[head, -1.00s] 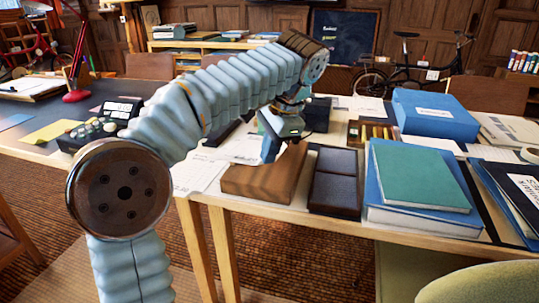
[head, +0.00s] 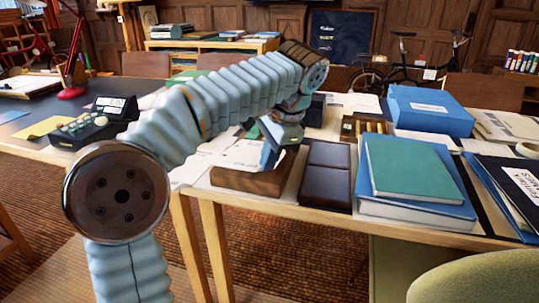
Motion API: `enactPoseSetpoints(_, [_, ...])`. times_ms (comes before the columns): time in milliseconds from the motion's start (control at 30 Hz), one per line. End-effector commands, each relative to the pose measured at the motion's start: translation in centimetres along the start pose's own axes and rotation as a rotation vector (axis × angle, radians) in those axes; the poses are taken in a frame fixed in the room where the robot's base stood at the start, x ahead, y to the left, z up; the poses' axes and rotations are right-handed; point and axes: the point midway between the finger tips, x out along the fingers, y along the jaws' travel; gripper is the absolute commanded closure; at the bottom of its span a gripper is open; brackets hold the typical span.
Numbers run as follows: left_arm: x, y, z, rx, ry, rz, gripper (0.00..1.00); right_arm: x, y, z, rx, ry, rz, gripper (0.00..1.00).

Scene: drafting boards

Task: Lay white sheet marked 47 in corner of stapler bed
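My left arm reaches across from the left, and its gripper (head: 270,150) points down over the table's front part, above a brown wooden block (head: 250,182). A white sheet (head: 240,157) with faint print shows at the gripper, over the block's top. I cannot read a 47 on it, nor tell whether it is gripped or only lies there. The fingertips are mostly hidden, so I cannot tell whether they are open or shut. I cannot make out a stapler bed for certain. My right gripper is not in view.
A dark brown case (head: 326,176) lies just right of the block. Green (head: 415,168) and blue books are stacked further right. A blue box (head: 430,110) stands behind. A calculator-like device (head: 105,120) and a yellow sheet (head: 45,127) are at the left. More papers lie behind my arm.

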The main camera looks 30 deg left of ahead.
Motion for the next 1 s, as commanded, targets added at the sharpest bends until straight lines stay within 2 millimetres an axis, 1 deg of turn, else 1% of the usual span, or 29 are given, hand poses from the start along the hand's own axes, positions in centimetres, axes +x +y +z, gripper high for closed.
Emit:
enactPoseSetpoints(167, [0.0, 0.0, 0.0, 0.000, 0.000, 0.000, 1.00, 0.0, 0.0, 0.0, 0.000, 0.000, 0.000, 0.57])
enactPoseSetpoints(267, [0.0, 0.0, 0.0, 0.000, 0.000, 0.000, 0.87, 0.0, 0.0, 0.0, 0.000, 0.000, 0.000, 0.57])
enactPoseSetpoints(300, [0.0, 0.0, 0.0, 0.000, 0.000, 0.000, 0.81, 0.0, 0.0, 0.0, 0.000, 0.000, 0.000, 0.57])
enactPoseSetpoints(367, [0.0, 0.0, 0.0, 0.000, 0.000, 0.000, 0.71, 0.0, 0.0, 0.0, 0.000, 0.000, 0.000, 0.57])
enactPoseSetpoints(400, [0.0, 0.0, 0.0, 0.000, 0.000, 0.000, 0.69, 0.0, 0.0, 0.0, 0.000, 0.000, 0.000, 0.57])
enactPoseSetpoints(700, [-0.3, 0.0, 0.0, 0.000, 0.001, 0.000, 0.69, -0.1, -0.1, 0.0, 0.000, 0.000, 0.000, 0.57])
enactPoseSetpoints(767, [-0.9, -0.1, 0.0, 0.001, 0.002, -0.001, 0.69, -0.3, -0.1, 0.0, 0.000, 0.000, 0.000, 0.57])
enactPoseSetpoints(867, [-2.5, -0.1, -0.1, 0.001, 0.003, -0.001, 0.69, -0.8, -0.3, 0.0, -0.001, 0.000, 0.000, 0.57])
enactPoseSetpoints(967, [-5.1, -0.1, -0.1, 0.002, 0.004, -0.001, 0.69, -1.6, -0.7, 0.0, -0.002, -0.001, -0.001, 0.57])
enactPoseSetpoints(1000, [-6.3, -0.1, -0.1, 0.001, 0.005, -0.001, 0.69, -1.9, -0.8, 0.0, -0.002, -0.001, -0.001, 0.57])
